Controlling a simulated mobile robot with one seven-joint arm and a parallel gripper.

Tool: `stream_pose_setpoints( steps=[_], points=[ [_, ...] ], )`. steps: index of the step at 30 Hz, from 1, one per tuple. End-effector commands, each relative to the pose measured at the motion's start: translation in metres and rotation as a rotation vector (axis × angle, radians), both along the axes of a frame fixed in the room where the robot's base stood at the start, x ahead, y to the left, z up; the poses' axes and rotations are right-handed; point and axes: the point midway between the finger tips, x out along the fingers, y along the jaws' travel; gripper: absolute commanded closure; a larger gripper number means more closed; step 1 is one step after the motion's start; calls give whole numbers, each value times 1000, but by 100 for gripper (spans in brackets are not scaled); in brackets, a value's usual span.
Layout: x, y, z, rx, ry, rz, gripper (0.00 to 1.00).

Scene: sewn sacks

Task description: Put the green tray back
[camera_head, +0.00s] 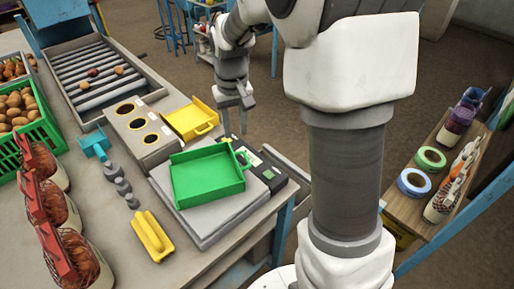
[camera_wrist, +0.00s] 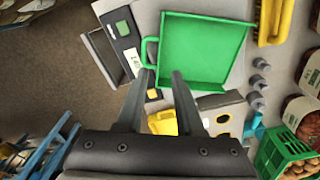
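The green tray (camera_head: 207,174) is a shallow open scoop with a loop handle on its right side. It lies on a grey scale plate (camera_head: 212,218) near the table's edge and looks empty. My gripper (camera_head: 238,105) is open and empty, above and behind the tray in the head view. In the wrist view the green tray (camera_wrist: 205,50) lies beyond the fingertips of my gripper (camera_wrist: 162,76), with its handle (camera_wrist: 147,52) just ahead of the left finger. A yellow tray (camera_head: 192,119) lies behind the green one, beside a grey block with three holes (camera_head: 143,130).
A roller rack (camera_head: 95,75) holds a few potatoes. A green crate of potatoes (camera_head: 30,130) and several net sacks (camera_head: 45,200) stand at the left. Grey weights (camera_head: 120,184), a yellow-handled tool (camera_head: 152,236) and a blue scoop (camera_head: 95,143) lie nearby. A shelf with tape rolls (camera_head: 413,182) stands right.

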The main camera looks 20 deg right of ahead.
Motion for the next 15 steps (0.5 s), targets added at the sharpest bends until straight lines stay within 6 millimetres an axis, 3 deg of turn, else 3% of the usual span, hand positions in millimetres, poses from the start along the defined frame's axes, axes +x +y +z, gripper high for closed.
stream_pose_setpoints(
  steps=[1,6,15],
  points=[
    [-9,0,14,0,-26,0,64],
    [-40,0,50,1,-95,-1,64],
    [-101,1,94,3,-216,0,64]
  ],
)
